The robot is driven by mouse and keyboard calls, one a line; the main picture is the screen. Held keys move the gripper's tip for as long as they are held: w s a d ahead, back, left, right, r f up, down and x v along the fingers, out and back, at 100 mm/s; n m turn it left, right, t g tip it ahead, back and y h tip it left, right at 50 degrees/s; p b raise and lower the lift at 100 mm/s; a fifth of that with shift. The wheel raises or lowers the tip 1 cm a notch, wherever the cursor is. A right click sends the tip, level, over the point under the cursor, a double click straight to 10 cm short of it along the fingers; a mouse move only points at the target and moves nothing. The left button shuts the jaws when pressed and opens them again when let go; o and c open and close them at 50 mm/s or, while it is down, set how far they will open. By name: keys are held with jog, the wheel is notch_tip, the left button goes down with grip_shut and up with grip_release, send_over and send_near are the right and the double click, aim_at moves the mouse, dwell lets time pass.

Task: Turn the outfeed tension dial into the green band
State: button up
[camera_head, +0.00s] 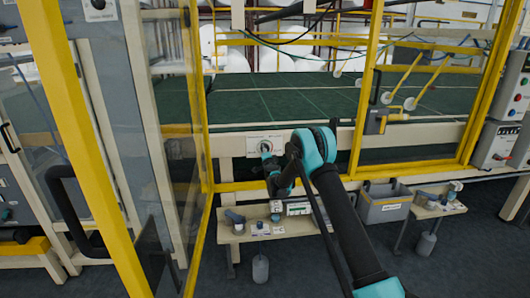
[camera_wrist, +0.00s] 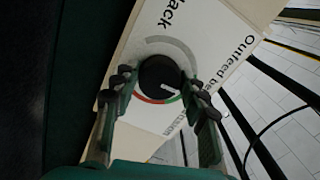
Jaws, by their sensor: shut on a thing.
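The outfeed tension dial (camera_wrist: 158,75) is a round black knob with a short white pointer line, on a white plate (camera_wrist: 205,50) with black lettering. A coloured arc runs around it, grey at the top, with red and green along the lower edge. The pointer slants to the lower right; I cannot tell whether it lies within the green. My gripper (camera_wrist: 158,92) is shut on the dial, one dark fingertip on each side. In the head view my gripper (camera_head: 268,160) reaches the plate (camera_head: 281,138) on the cream rail and hides part of it.
Yellow frame posts (camera_head: 365,90) stand on both sides of the opening. A glazed door (camera_head: 170,80) is at the left. Below are a small bench (camera_head: 235,235) with items, a grey crate (camera_head: 385,210) and another small bench (camera_head: 440,208). A green bed (camera_head: 300,98) lies behind the rail.

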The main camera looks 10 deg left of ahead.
jog(key=shift+m, duration=1.2)
jog(key=o, duration=1.2)
jog(key=shift+c, duration=0.2)
jog(key=v, duration=1.2)
jog(key=shift+d+r, duration=0.1)
jog(key=shift+r, duration=0.05)
